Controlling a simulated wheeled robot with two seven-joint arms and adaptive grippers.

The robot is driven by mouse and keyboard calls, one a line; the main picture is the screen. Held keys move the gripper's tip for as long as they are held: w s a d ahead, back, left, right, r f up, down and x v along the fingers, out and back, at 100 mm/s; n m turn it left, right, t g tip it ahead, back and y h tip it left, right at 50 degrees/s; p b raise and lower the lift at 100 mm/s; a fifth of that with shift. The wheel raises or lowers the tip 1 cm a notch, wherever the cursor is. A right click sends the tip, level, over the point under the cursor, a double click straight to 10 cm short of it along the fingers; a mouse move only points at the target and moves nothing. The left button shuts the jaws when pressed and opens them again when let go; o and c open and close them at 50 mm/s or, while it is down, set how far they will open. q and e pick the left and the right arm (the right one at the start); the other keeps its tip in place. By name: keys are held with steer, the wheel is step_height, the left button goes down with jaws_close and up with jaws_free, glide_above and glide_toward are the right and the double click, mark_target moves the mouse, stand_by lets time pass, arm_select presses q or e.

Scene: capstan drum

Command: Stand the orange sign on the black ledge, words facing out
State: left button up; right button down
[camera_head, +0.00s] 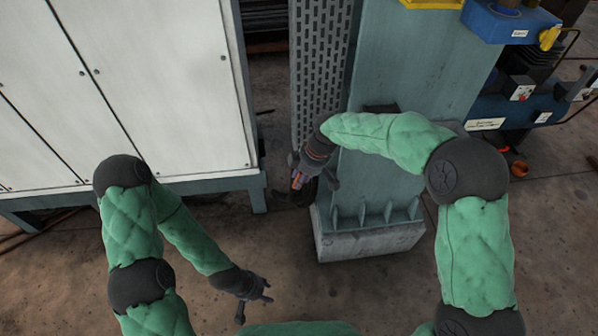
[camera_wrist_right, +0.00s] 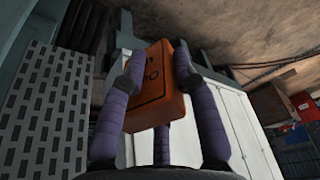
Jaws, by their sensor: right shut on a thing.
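The orange sign (camera_wrist_right: 158,88) is a blocky orange piece with dark markings on one face, held tilted between the purple fingers of my right gripper (camera_wrist_right: 160,85) in the right wrist view. In the head view my right gripper (camera_head: 303,178) hangs left of the teal column, and only a sliver of orange shows there. A dark ledge-like piece (camera_head: 380,108) sticks out on the column, partly behind my right forearm; I cannot tell its full shape. My left gripper (camera_head: 258,290) is low, over bare floor, with fingers spread and empty.
The teal column (camera_head: 375,185) stands on a concrete block (camera_head: 370,243). A perforated grey panel (camera_head: 320,65) is behind it. White cabinets (camera_head: 130,90) fill the left. Blue machinery (camera_head: 510,110) stands at the right. The floor in front is clear.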

steer(key=shift+s+d+f+n+g, duration=0.2)
steer(key=shift+f+n, duration=0.25)
steer(key=shift+n, duration=0.3)
steer(key=shift+s+d+f+n+g, duration=0.15)
steer(key=shift+f+n+g, duration=0.25)
steer(key=shift+n, duration=0.35)
steer(key=shift+w, duration=0.1)
